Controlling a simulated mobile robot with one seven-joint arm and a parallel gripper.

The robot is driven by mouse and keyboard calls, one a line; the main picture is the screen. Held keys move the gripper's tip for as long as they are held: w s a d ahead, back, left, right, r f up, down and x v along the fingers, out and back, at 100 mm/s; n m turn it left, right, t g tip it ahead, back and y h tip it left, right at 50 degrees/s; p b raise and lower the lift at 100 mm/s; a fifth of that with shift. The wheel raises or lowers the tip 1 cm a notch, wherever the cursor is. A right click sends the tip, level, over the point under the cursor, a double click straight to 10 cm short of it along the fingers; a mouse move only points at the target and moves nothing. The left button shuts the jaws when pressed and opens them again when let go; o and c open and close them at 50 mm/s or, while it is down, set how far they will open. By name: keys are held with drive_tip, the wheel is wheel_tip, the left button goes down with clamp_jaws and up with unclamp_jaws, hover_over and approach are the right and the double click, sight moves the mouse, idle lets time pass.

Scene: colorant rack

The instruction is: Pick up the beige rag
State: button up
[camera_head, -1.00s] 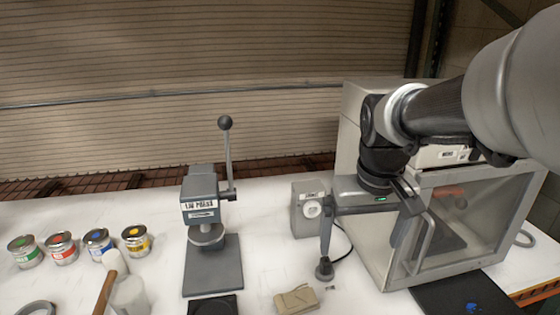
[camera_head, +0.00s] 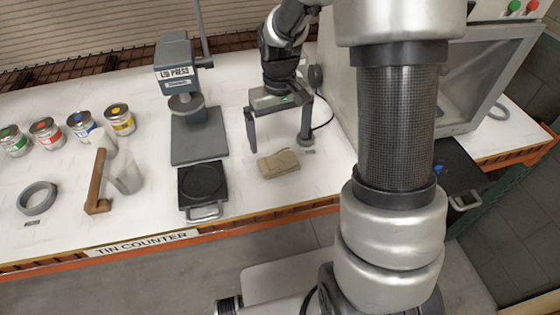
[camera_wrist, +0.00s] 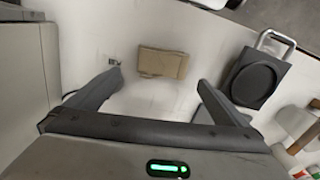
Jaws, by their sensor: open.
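The beige rag (camera_head: 278,164) lies folded flat on the white counter, right of the black round-plated tray. In the wrist view the rag (camera_wrist: 163,63) sits ahead of my fingers, roughly between their lines and apart from them. My gripper (camera_head: 279,143) is open and empty, with its two fingers spread wide above the counter just behind the rag. It also shows in the wrist view (camera_wrist: 158,80). The rag is fully visible in both views.
A lid press (camera_head: 196,120) and a black tray (camera_head: 203,183) stand left of the rag. A grey cabinet (camera_head: 345,95) stands to the right. Paint tins (camera_head: 82,126), a wooden-handled mallet (camera_head: 97,183) and a ring (camera_head: 37,198) are at the left. Counter around the rag is clear.

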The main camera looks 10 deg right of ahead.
sight(281, 159)
drive_tip(key=f, duration=0.7)
drive_tip(key=shift+s+d+f, duration=0.1)
drive_tip(key=shift+s, duration=0.15)
drive_tip(key=shift+c, duration=0.4)
drive_tip(key=c, duration=1)
